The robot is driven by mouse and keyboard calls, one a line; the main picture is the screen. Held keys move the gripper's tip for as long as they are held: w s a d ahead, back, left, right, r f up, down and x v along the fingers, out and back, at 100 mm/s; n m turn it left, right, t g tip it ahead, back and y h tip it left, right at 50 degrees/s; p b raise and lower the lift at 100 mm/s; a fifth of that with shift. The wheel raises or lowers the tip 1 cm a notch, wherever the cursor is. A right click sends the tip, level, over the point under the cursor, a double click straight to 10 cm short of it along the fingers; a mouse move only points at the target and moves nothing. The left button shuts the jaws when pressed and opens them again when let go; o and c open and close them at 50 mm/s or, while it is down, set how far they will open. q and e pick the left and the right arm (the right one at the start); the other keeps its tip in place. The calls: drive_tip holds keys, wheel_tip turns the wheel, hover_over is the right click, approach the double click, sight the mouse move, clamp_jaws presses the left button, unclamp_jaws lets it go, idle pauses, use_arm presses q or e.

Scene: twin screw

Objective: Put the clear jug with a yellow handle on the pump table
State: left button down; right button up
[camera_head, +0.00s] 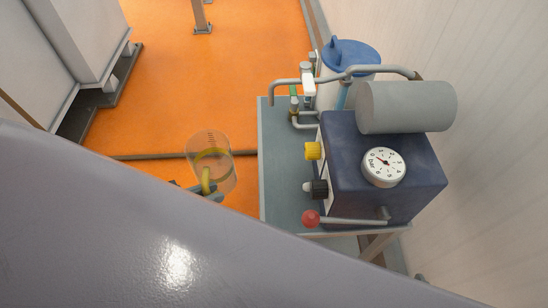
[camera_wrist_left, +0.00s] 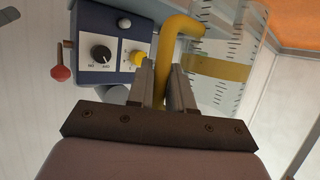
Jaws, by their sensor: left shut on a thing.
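The clear jug (camera_head: 210,152) with a yellow handle (camera_head: 206,181) is in the air over the orange floor, left of the pump table (camera_head: 274,170). My left gripper (camera_head: 205,190) is shut on the yellow handle, with only its fingertips showing in the head view. In the left wrist view the fingers (camera_wrist_left: 166,92) close on the handle (camera_wrist_left: 166,58). The jug's clear, marked body (camera_wrist_left: 222,70) is to the right there. My right gripper is in neither view.
The blue pump unit (camera_head: 360,180) with a gauge, yellow and black knobs and a red-ended lever fills the table's right side. Pipes and a blue-lidded container (camera_head: 350,56) stand at the back. A bare strip runs along the table's left side. A large grey surface hides the foreground.

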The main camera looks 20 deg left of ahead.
use_arm(q)
drive_tip(key=w+d+b, duration=0.1)
drive_tip(key=w+d, duration=0.3)
drive_tip(key=w, duration=0.3)
drive_tip(key=w+d+f+b, duration=0.1)
drive_tip(key=w+d, duration=0.3)
drive_tip(key=w, duration=0.4)
drive_tip(key=shift+d+f, duration=0.2)
drive_tip(key=shift+d, duration=0.2)
drive_tip(key=shift+f, duration=0.15)
drive_tip(key=c, duration=1)
unclamp_jaws()
drive_tip(key=shift+s, duration=0.1)
